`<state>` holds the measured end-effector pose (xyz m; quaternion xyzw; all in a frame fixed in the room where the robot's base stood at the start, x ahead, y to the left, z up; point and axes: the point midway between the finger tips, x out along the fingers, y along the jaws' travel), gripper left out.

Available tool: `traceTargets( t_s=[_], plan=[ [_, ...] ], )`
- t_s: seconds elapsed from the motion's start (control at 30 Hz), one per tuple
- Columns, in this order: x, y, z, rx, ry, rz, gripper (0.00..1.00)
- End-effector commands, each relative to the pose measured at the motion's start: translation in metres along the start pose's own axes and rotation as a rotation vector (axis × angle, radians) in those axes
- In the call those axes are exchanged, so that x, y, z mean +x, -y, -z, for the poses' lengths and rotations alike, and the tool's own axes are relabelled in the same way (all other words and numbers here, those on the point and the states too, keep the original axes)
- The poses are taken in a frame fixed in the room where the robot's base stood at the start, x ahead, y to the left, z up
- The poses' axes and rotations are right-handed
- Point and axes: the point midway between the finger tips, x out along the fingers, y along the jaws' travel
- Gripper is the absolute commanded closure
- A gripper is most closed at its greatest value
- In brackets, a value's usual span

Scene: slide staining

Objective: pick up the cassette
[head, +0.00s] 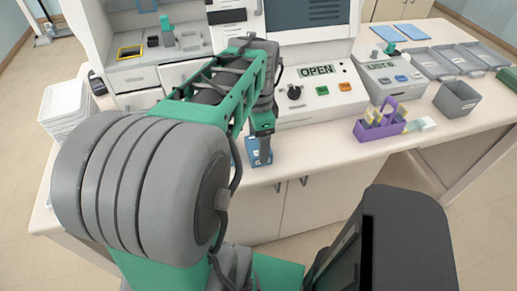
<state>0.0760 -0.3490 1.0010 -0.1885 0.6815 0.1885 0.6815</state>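My gripper (264,155) points down at the front edge of the counter, below my green and grey arm. Its fingers overlap a small blue object (251,151), which may be a box or holder. I cannot tell whether the fingers are in it, in front of it or closed on anything. A purple rack (369,132) stands to the right on the counter and holds yellowish pieces (377,117) that may be cassettes. No cassette can be made out for certain. My arm hides part of the counter behind it.
A machine with an OPEN display (317,70), knob and buttons stands behind the gripper. A grey bin (457,98) and grey trays (428,64) lie at right. White stacked trays (66,108) stand at left.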

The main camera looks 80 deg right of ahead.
Motion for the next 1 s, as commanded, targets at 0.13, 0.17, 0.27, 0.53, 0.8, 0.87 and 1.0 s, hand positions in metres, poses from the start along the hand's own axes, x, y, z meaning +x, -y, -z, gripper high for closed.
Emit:
traceTargets(
  t_s=[0.13, 0.17, 0.27, 0.53, 0.8, 0.87, 1.0],
  plan=[
    [0.000, 0.000, 0.000, 0.000, 0.000, 0.000, 0.62],
    [0.000, 0.000, 0.000, 0.000, 0.000, 0.000, 0.65],
    [0.000, 0.000, 0.000, 0.000, 0.000, 0.000, 0.73],
    [-0.002, 0.000, 0.000, 0.000, -0.001, 0.002, 0.74],
    [-0.034, 0.001, 0.001, 0.000, -0.003, 0.005, 0.74],
    [-0.045, -0.011, 0.004, 0.004, -0.003, 0.006, 0.74],
    [-0.084, -0.043, 0.013, 0.006, -0.005, 0.008, 0.74]
  ],
)
